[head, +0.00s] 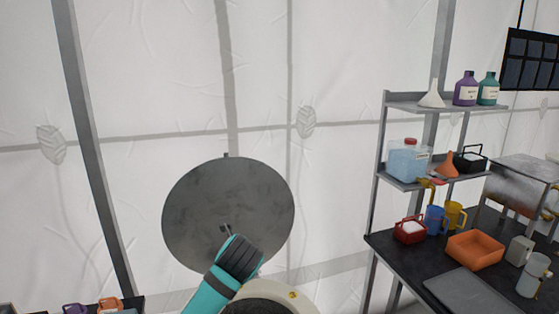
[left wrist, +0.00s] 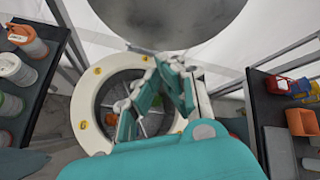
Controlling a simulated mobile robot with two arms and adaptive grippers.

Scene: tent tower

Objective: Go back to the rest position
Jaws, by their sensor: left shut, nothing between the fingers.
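My left gripper (left wrist: 163,75) shows in the left wrist view with its teal fingers shut and nothing held between them. It is in front of the round white-rimmed opening of a machine (left wrist: 84,112), below a raised grey disc-shaped lid (left wrist: 170,18). In the head view the teal and black end of my left arm overlaps the lower edge of the lid (head: 225,200). The machine's white rim (head: 300,303) just shows at the bottom there. My right gripper is in neither view.
A black table (head: 385,245) and grey shelf rack (head: 400,181) at the right hold an orange bin (head: 474,250), bottles, funnels and jugs. Another dark table with white-lidded jars (left wrist: 15,70) stands at the left. Orange and green items lie inside the machine. White tent wall is behind.

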